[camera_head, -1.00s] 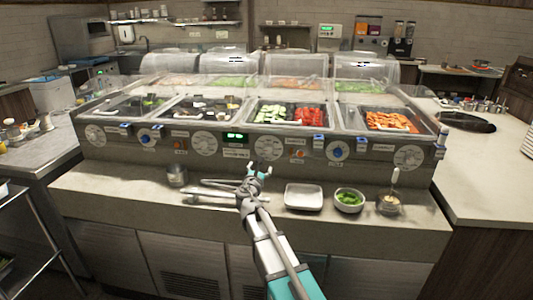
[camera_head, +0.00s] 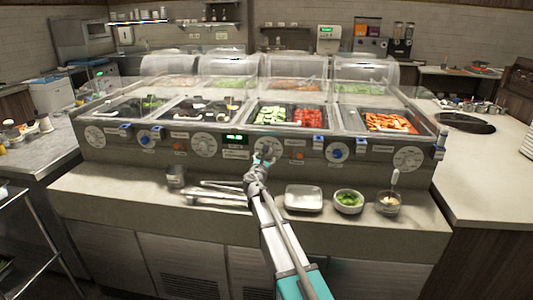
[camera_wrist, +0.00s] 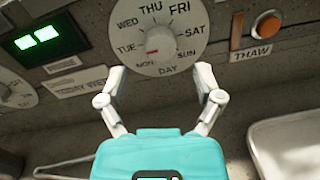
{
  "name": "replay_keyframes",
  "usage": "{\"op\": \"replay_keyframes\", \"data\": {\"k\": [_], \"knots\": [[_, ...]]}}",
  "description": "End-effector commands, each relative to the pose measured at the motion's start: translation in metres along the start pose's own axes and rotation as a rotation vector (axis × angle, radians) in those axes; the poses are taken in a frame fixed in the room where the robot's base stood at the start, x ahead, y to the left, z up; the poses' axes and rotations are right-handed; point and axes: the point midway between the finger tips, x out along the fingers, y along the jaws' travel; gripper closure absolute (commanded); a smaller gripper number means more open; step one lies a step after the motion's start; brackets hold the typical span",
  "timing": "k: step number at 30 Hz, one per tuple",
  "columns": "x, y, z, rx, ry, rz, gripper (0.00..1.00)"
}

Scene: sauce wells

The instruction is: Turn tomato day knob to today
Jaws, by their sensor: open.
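The white day dial (camera_head: 268,147) is on the counter's front panel, below the red tomato pieces (camera_head: 307,117). The wrist view shows the dial (camera_wrist: 182,48) with weekday names around its edge. Its grey centre knob (camera_wrist: 160,40) has a red mark pointing lower left, near MON. My gripper (camera_head: 260,164) is just in front of and below the dial. In the wrist view my gripper (camera_wrist: 161,72) is open and empty, its fingertips at either side of the dial's lower part. I see no contact with the knob.
A green lit display (camera_wrist: 38,38) is left of the dial, and an orange THAW button (camera_wrist: 267,24) is right. A white tray (camera_head: 304,198), a bowl of greens (camera_head: 349,201) and a glass jar (camera_head: 388,204) stand on the ledge. Metal utensils (camera_head: 215,194) lie to the left.

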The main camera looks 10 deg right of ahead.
Motion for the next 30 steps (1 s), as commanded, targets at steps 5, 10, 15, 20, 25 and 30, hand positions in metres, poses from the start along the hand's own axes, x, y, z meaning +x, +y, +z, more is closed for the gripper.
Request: {"op": "replay_keyframes", "data": {"k": [5,10,15,20,25,30], "knots": [[0.028,0.002,0.0,0.0,0.0,0.001,0.16],[0.044,0.001,0.0,0.0,0.0,0.001,0.16],[0.05,0.001,0.0,0.0,0.0,0.001,0.16],[0.05,0.001,0.0,0.0,0.0,0.002,0.16],[0.05,0.001,0.0,0.0,0.0,0.002,0.18],[0.05,0.001,0.0,0.0,0.0,0.002,0.49]]}}
